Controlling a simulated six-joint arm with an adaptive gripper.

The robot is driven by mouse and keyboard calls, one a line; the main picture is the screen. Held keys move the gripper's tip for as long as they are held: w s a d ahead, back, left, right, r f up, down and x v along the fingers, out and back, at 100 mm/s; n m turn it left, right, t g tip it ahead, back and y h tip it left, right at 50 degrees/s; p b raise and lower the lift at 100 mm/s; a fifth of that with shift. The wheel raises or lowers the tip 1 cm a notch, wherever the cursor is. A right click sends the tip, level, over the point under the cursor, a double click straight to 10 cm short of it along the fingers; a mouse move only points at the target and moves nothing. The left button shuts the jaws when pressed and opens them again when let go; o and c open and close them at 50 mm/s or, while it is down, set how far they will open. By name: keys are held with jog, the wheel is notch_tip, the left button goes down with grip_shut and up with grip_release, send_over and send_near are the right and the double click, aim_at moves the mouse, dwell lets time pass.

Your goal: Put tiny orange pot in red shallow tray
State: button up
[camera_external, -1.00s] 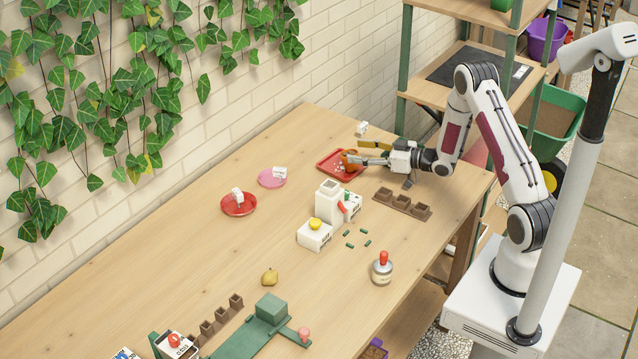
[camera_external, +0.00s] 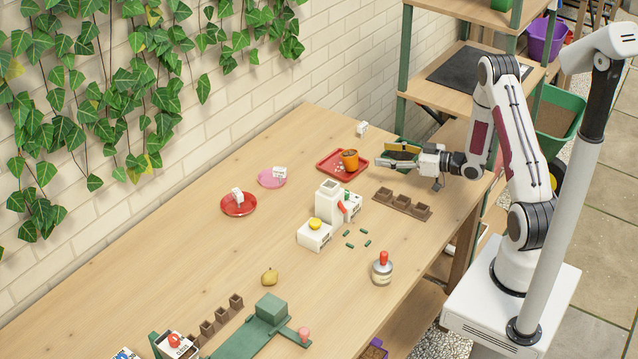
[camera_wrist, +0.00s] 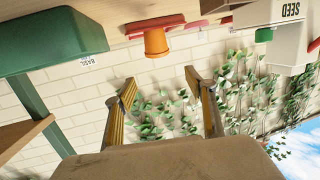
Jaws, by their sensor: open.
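The tiny orange pot (camera_external: 350,160) stands upright in the red shallow tray (camera_external: 325,169), toward the tray's right side. Dark contents show at the pot's top, and small pale bits lie in the tray beside it. In the wrist view the pot (camera_wrist: 156,42) hangs upside down in the picture against the red tray (camera_wrist: 142,25). My gripper (camera_external: 386,158) is just right of the tray, level and apart from the pot. In the wrist view its two fingers (camera_wrist: 160,85) are spread with nothing between them.
A brown row of seedling cells (camera_external: 402,205) lies in front of my gripper. A pink saucer (camera_external: 265,182) and a red saucer (camera_external: 238,210) lie left.

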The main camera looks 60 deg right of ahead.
dwell(0.4)
notch_tip(320, 180, up, 10)
jog(key=w+a+g+h, duration=0.2)
jog(key=g+h, duration=0.2)
jog(key=s+a+r+g+h, duration=0.2)
jog(key=s+a+r, duration=0.1)
jog(key=s+r, duration=0.35)
jog(key=s+a+r+m+g+y, duration=0.1)
jog(key=s+a+r+g, duration=0.1)
jog(key=s+a, duration=0.6)
jog(key=s+a+r+m+g+y, duration=0.1)
jog(key=s+a, duration=0.8)
jog(key=s, duration=0.9)
jog(key=shift+a+r+g+y, duration=0.2)
jog(key=shift+r+g+y, duration=0.3)
jog(key=shift+r+g, duration=0.25)
jog(key=shift+o, duration=0.6)
jog(key=shift+d, duration=0.1)
